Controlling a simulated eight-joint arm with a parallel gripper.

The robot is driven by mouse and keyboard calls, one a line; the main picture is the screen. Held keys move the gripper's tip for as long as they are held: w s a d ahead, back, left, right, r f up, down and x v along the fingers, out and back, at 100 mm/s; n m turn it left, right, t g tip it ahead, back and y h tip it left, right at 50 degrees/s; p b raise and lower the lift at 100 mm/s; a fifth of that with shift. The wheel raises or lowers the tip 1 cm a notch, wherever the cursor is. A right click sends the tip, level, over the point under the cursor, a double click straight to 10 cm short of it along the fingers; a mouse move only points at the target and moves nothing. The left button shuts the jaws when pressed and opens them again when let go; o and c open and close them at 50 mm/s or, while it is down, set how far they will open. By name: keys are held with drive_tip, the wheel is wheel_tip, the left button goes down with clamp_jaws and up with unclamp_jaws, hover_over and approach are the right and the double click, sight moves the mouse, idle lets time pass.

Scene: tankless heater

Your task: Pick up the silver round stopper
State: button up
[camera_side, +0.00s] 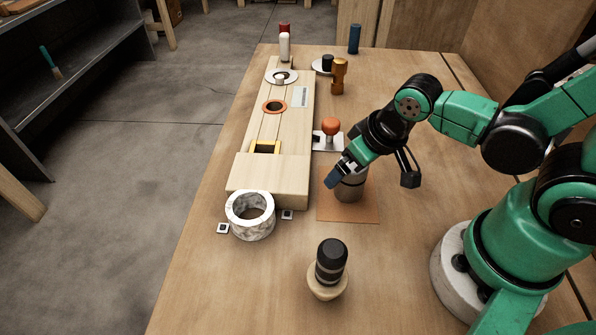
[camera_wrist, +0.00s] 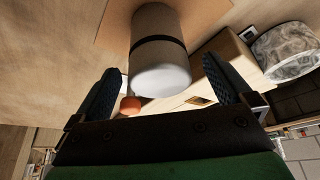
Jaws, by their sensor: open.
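The silver round stopper (camera_side: 352,187) stands as a grey cylinder on a thin brown mat (camera_side: 363,210) in the side view, partly hidden by my gripper (camera_side: 341,176). In the wrist view the stopper (camera_wrist: 162,68) is a pale cylinder with a dark band and a rounded near end. My gripper (camera_wrist: 161,75) is open there, with one finger to each side of the stopper's near end. Gaps show between the fingers and the stopper, so it is not clasped.
A long wooden block (camera_side: 265,180) with holes lies left of the mat. A white marbled ring (camera_side: 250,215) stands at its near end. An orange-topped knob (camera_side: 331,127) is behind the mat. A black-topped piece (camera_side: 330,265) stands in front. Bare table lies between them.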

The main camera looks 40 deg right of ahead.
clamp_jaws()
drive_tip(key=shift+r, duration=0.1)
idle(0.4)
